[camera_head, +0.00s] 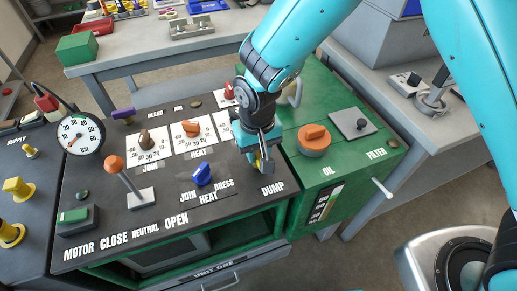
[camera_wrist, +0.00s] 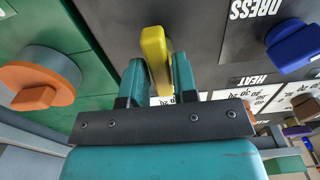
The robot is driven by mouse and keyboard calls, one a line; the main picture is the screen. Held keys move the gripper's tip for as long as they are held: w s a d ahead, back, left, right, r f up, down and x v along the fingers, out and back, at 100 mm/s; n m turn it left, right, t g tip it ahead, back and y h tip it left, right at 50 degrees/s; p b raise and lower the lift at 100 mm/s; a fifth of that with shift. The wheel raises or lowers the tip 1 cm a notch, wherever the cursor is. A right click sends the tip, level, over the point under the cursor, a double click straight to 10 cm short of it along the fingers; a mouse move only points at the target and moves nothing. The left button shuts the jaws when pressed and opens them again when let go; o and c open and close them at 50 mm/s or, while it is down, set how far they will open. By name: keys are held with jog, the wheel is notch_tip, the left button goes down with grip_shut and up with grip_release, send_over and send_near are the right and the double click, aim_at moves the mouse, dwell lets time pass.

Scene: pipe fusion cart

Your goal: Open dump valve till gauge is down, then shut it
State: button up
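The yellow dump valve handle (camera_wrist: 156,58) stands between the two fingers of my gripper (camera_wrist: 158,75) in the wrist view. The fingers are close together, appear to touch its sides, and look shut on it. In the head view my gripper (camera_head: 262,164) points down at the panel just above the DUMP label (camera_head: 272,188), with a bit of the yellow handle showing beside it. The round white gauge (camera_head: 79,135) is at the panel's left back corner. Its reddish needle points to the lower left; the exact reading is too small to tell.
A blue knob (camera_head: 202,173) and an orange-topped lever (camera_head: 114,164) stand left of my gripper. An orange knob (camera_head: 313,138) sits on the green oil box at right. Brown (camera_head: 146,139), orange (camera_head: 191,128) and red (camera_head: 229,90) knobs are behind on the panel.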

aim_at(258, 152)
grip_shut()
jog(key=shift+n, duration=0.5)
jog(key=shift+o, duration=2.1)
grip_release()
jog(key=shift+r, duration=0.15)
notch_tip(258, 152, up, 17)
jog(key=shift+r, duration=0.15)
